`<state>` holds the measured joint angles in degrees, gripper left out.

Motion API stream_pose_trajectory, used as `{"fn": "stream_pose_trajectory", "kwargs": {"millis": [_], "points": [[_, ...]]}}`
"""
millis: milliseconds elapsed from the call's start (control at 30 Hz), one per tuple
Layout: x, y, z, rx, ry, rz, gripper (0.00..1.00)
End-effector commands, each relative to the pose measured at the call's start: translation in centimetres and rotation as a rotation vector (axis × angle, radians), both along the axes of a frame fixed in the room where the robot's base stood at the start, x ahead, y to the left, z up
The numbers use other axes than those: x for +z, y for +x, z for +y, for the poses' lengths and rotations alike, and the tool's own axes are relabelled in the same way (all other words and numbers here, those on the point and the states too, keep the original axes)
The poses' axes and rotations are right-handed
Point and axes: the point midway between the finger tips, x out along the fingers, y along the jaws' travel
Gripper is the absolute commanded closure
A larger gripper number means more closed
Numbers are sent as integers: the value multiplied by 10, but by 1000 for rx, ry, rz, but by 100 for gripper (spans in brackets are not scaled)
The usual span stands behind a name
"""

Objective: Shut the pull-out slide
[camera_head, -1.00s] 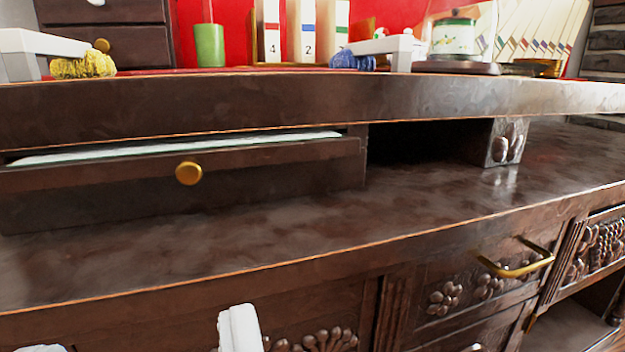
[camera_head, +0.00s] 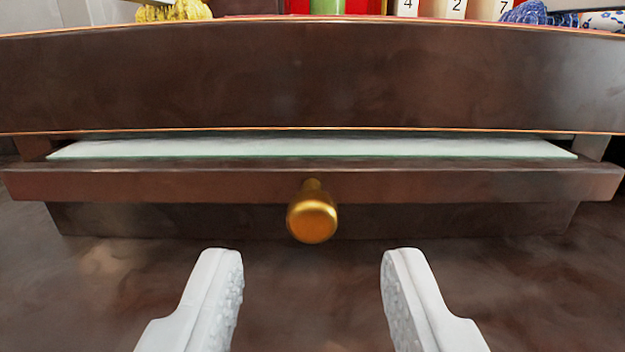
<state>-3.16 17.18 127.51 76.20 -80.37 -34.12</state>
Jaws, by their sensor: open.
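The pull-out slide (camera_head: 450,187) is a dark wooden front with a round brass knob (camera_head: 312,215) at its middle. It stands a little out from under the thick upper board, and a pale glassy panel (camera_head: 310,147) shows in the gap behind its front edge. My gripper (camera_head: 312,258) is open, with its two white fingers apart below and in front of the knob. The fingers frame the knob to left and right in the picture. Nothing is between them, and they do not appear to touch the slide.
The thick dark board (camera_head: 310,80) runs across above the slide. On top of it are a yellow knobbly thing (camera_head: 178,12), a green cylinder (camera_head: 327,6), numbered boxes (camera_head: 455,8) and a blue knobbly thing (camera_head: 527,13). The dark lower counter (camera_head: 310,290) is clear near the fingers.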

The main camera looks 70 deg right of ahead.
Motion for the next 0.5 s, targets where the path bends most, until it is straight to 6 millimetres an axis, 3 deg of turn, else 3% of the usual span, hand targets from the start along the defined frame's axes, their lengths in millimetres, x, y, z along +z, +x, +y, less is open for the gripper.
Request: {"fn": "stream_pose_trajectory", "kwargs": {"millis": [200,500], "points": [[0,9,-24,-1,0,0,59],[0,12,-33,1,0,0,59]]}}
